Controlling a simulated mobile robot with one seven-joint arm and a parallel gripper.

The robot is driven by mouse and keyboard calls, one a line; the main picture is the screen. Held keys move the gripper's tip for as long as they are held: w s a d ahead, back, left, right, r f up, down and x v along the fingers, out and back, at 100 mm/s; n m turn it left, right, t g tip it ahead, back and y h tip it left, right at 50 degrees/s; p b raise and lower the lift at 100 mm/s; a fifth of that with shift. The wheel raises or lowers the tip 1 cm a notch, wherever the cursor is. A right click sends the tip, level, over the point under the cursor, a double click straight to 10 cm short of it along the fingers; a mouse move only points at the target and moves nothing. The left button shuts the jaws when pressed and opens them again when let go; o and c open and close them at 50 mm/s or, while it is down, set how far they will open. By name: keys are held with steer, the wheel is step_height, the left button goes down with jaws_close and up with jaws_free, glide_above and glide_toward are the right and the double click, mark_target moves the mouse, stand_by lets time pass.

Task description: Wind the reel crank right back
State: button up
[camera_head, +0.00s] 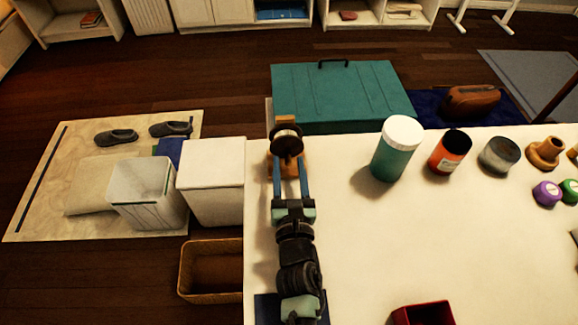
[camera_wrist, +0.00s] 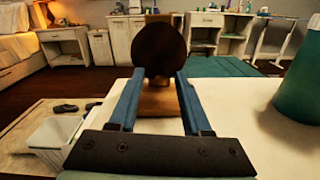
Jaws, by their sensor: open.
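The reel (camera_head: 287,139) is a dark round disc on an orange-brown wooden stand at the table's far left corner. In the wrist view the reel's disc (camera_wrist: 158,48) faces me, with its wooden base (camera_wrist: 160,99) below. I cannot make out a separate crank handle; it may be hidden or blend with the dark disc. My gripper (camera_head: 289,160) is open, its two blue fingers pointing at the reel. In the wrist view my gripper (camera_wrist: 158,78) has a finger on each side of the base, and nothing is clearly held. I cannot tell whether the fingertips touch the reel.
The white table (camera_head: 400,245) has clear room right of my arm. A teal jar (camera_head: 393,155), an orange jar (camera_head: 447,155) and a grey jar (camera_head: 499,155) stand along its far side. A red box (camera_head: 424,314) is at the front. A teal chest (camera_head: 340,90) stands beyond the table.

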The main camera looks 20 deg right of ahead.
jaws_close()
stand_by(0.5)
